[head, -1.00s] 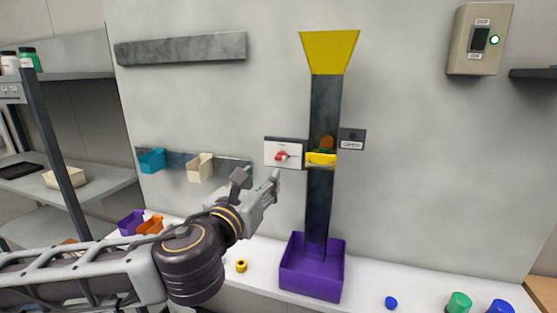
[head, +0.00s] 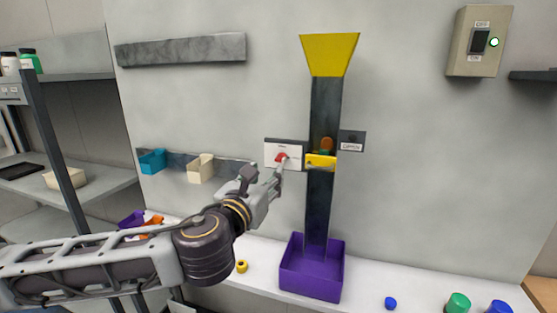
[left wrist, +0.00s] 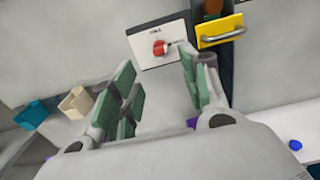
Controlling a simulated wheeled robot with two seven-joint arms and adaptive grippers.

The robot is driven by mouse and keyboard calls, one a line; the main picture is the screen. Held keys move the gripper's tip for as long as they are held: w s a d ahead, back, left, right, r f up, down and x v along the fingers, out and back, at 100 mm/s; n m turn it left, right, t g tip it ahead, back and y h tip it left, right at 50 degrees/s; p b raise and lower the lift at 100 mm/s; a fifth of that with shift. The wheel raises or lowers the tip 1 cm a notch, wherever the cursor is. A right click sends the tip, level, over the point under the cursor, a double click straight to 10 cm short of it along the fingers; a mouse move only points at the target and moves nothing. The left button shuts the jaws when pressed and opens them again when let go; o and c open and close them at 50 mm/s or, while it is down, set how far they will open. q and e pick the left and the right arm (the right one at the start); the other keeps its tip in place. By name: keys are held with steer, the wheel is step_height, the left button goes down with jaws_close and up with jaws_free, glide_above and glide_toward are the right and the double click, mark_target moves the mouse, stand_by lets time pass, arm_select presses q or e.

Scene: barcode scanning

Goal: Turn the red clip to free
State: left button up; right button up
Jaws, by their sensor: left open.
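The red clip (head: 281,157) sits on a white panel (head: 271,149) on the wall, left of the dark chute. In the left wrist view the red clip (left wrist: 160,48) shows between and beyond my fingertips, with small print around it too blurred to read. My left gripper (head: 264,176) is open, just below and left of the clip in the head view. Its green-padded fingers (left wrist: 158,70) are spread and empty in the left wrist view. One fingertip comes close to the panel's lower right; I cannot tell if it touches. My right gripper is not in view.
A yellow handled gate (head: 321,162) on the dark chute (head: 320,205) is right beside the panel. A purple bin (head: 312,285) stands below. Teal (head: 151,161) and cream (head: 200,168) holders hang on the left. A switch box (head: 480,40) is at upper right.

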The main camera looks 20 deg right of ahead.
mark_target(279, 161)
arm_select(q)
steer(key=shift+p+x, duration=1.4)
steer(key=shift+x, duration=4)
steer(key=shift+c, duration=0.2)
jaws_close()
